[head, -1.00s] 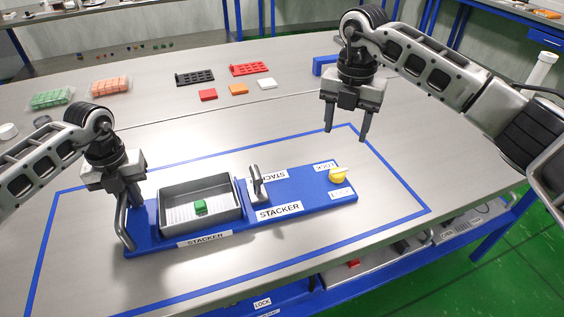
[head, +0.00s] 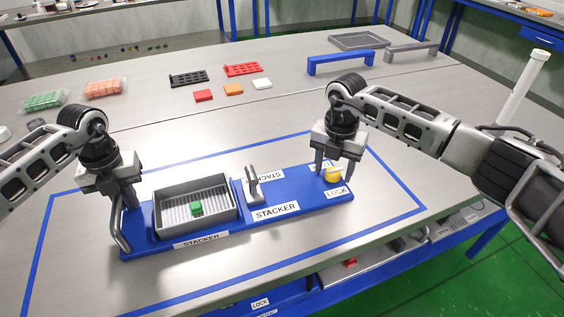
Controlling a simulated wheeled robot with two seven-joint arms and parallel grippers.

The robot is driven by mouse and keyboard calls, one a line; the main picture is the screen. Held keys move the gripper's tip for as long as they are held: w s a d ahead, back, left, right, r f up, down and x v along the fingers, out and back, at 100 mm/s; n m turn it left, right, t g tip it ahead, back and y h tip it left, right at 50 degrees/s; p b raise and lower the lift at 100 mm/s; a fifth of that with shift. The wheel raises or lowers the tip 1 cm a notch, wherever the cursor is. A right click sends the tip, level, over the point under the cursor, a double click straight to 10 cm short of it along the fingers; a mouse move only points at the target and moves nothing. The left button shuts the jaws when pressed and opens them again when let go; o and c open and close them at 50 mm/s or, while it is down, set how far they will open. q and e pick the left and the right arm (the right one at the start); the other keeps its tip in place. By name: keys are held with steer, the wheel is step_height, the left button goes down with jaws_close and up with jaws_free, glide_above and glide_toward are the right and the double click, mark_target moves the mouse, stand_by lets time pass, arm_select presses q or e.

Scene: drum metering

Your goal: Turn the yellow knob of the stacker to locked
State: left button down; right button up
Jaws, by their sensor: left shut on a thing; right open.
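The blue stacker (head: 222,231) lies inside a blue outline on the steel table. Its yellow knob (head: 333,175) sits at the right end, with a LOCK label (head: 336,192) in front of it and another label behind, partly hidden. My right gripper (head: 334,180) is open, its fingers lowered around or beside the knob; I cannot tell whether they touch it. My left gripper (head: 128,204) is shut on the grey handle (head: 121,230) at the stacker's left end. A grey tray (head: 172,221) on the stacker holds a green block (head: 196,208). A grey lever (head: 252,182) stands mid-stacker.
Red, orange and white blocks (head: 233,90) and two racks (head: 188,78) lie behind the stacker. A blue bridge-shaped bar (head: 340,60) and an empty grey tray (head: 358,41) stand at the back right. The table right of the outline is clear.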

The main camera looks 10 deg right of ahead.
arm_select(q)
steer(key=shift+r, duration=0.1)
arm_select(e)
steer(key=c, duration=1)
steer(key=shift+n, duration=0.4)
steer(key=n, duration=0.3)
steer(key=shift+n, duration=0.3)
steer(key=n, duration=0.4)
steer(key=shift+r+n, duration=0.1)
steer(key=shift+n, duration=0.2)
steer(key=n, duration=0.4)
steer(key=shift+n, duration=2.5)
